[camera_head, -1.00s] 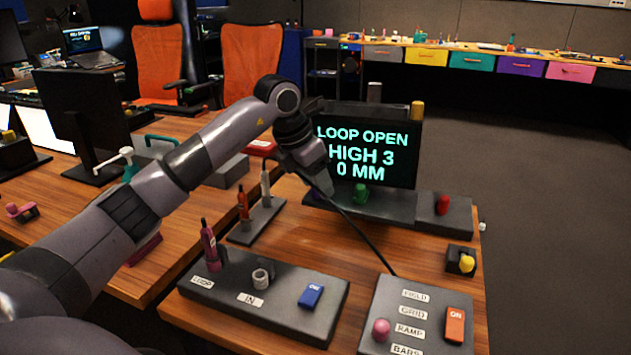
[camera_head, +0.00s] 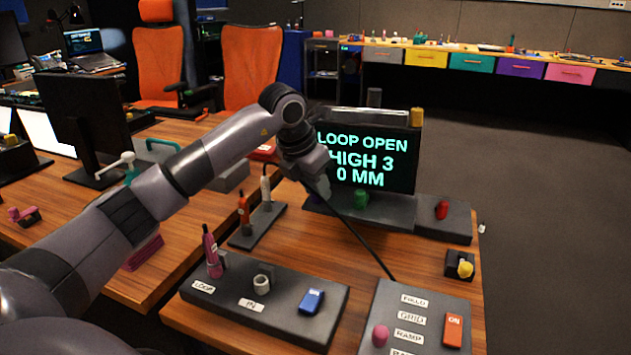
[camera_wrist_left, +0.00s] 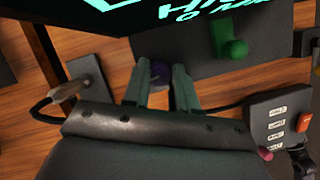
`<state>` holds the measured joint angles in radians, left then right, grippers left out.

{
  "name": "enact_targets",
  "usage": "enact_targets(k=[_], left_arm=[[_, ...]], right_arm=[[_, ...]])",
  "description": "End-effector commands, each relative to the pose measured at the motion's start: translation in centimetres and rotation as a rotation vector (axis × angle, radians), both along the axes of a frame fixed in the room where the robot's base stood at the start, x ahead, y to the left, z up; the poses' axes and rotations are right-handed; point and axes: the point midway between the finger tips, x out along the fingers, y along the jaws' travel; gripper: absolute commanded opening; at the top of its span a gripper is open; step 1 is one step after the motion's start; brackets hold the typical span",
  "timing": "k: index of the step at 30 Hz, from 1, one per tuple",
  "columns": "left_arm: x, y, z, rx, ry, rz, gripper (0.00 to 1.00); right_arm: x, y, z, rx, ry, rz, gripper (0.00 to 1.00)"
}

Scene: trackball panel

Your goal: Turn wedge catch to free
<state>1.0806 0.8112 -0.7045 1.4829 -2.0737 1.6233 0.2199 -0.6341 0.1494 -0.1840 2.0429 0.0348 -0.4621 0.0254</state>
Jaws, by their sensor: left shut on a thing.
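My left gripper (camera_head: 322,184) reaches over the front base of the display, below its left part. In the head view this knob is hidden behind the gripper. A green knob (camera_head: 361,196) stands right of it on the dark base (camera_head: 388,208); it also shows in the left wrist view (camera_wrist_left: 231,43). The display (camera_head: 400,150) reads LOOP OPEN, HIGH 3, 0 MM.
A red knob (camera_head: 441,210) and a yellow knob (camera_head: 465,268) stand at the right. A LOOP/IN panel (camera_head: 232,296) and a panel with an orange switch (camera_head: 453,330) lie in front. A black cable (camera_head: 362,240) crosses the table. Tool holders (camera_head: 257,223) stand left of the gripper.

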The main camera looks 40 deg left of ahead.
Motion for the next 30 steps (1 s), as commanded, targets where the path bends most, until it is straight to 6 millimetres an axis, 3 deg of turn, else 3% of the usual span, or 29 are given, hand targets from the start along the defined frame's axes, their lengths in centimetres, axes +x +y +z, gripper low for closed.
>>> enact_targets(k=[9,30], left_arm=[[0.0,-0.2,0.4,0.003,-0.002,0.286,0.00],[0.3,-0.5,0.3,0.000,-0.005,0.953,0.00]], right_arm=[[0.0,0.0,1.9,0.000,0.001,0.000,0.43],[-0.1,0.0,3.9,-0.002,0.002,0.001,0.43]])
